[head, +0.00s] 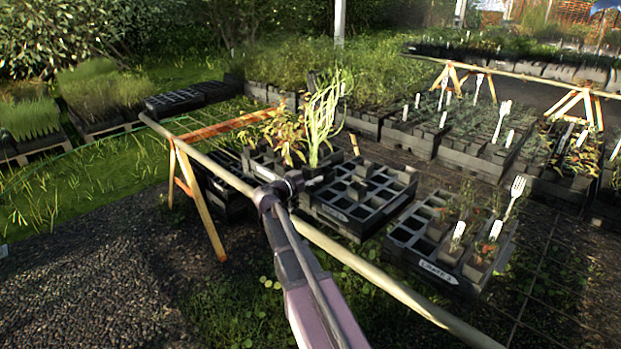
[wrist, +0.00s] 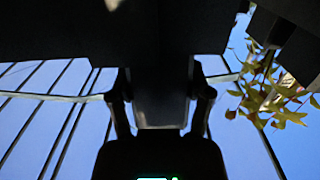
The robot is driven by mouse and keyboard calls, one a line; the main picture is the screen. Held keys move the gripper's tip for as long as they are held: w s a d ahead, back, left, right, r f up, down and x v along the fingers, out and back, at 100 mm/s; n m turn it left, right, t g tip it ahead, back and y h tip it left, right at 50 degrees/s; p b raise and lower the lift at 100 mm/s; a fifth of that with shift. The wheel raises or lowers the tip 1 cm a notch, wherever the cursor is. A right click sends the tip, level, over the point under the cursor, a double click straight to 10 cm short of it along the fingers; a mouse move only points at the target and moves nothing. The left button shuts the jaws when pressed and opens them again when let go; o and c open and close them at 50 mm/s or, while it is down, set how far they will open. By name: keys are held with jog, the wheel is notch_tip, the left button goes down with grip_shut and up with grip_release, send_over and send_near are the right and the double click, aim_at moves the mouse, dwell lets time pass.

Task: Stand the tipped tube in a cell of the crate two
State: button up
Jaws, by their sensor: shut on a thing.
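My gripper (head: 297,181) is at the left end of the middle crate, above its rim in the picture. In the wrist view my gripper (wrist: 162,105) is shut on a dark tube (wrist: 160,65) that fills the space between its fingers. The tall green stems (head: 322,110) rise right beside the gripper; I cannot tell whether they grow from the held tube. The middle crate (head: 338,214) is black, with many empty cells, and a tube (head: 357,189) stands in it. Its label is too small to read, so I cannot confirm it is crate two.
A crate (head: 420,266) with a white label and several planted tubes stands on the right. Reddish leafy plants (head: 280,135) are behind the gripper, and leaves (wrist: 270,95) show at the wrist view's right. A wooden rail (head: 345,256) crosses in front of the crates.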

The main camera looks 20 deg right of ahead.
dwell(0.3)
jog(key=o, duration=1.3)
jog(key=shift+w, duration=0.1)
